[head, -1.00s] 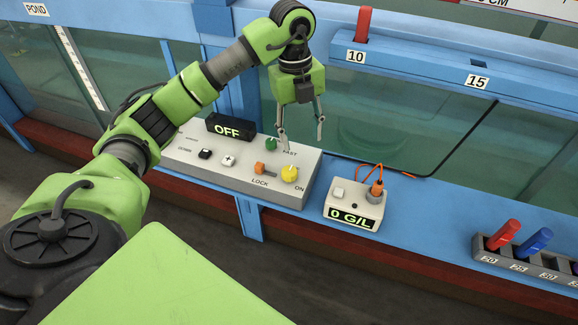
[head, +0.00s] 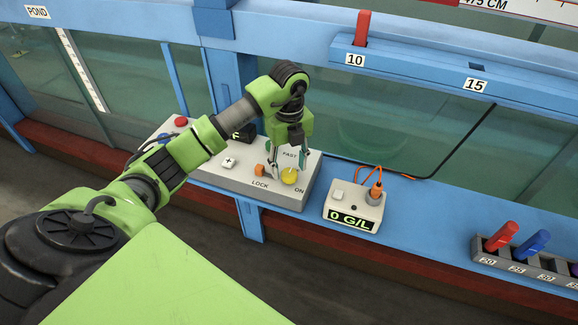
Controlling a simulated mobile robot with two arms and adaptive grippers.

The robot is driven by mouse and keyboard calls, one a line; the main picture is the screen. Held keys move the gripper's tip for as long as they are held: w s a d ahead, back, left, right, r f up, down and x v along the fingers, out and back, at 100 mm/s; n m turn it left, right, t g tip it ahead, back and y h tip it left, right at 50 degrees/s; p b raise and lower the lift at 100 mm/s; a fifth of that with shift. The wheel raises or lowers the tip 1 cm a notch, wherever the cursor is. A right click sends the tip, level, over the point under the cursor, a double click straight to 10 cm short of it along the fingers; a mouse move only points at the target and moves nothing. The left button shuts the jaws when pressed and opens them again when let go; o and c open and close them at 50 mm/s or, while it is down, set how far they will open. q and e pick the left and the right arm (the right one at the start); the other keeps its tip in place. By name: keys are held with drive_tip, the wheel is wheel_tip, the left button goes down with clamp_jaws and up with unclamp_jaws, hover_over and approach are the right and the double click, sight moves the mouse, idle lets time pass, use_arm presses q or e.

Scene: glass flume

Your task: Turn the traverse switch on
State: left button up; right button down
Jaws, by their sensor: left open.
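The traverse control box (head: 232,187) is a light grey panel on the blue ledge. Its yellow knob (head: 289,177) sits at the right, beside the word ON. An orange piece (head: 260,170) sits left of the knob, above the word LOCK. My left gripper (head: 288,173) points down over the knob, open, with one finger on each side of it; I cannot tell whether they touch it. My left arm covers most of the dark display (head: 243,134), the green knob and part of the panel. My right gripper is not in view.
A red button (head: 181,122) and a white plus button (head: 229,162) are on the panel. A small meter (head: 354,207) reading 0 G/L, with an orange cable, stands to the right. A rack (head: 520,260) holds red and blue pegs. Glass flume wall lies behind.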

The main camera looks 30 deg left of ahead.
use_arm(q)
drive_tip(key=shift+f, duration=0.8)
drive_tip(key=c, duration=1.1)
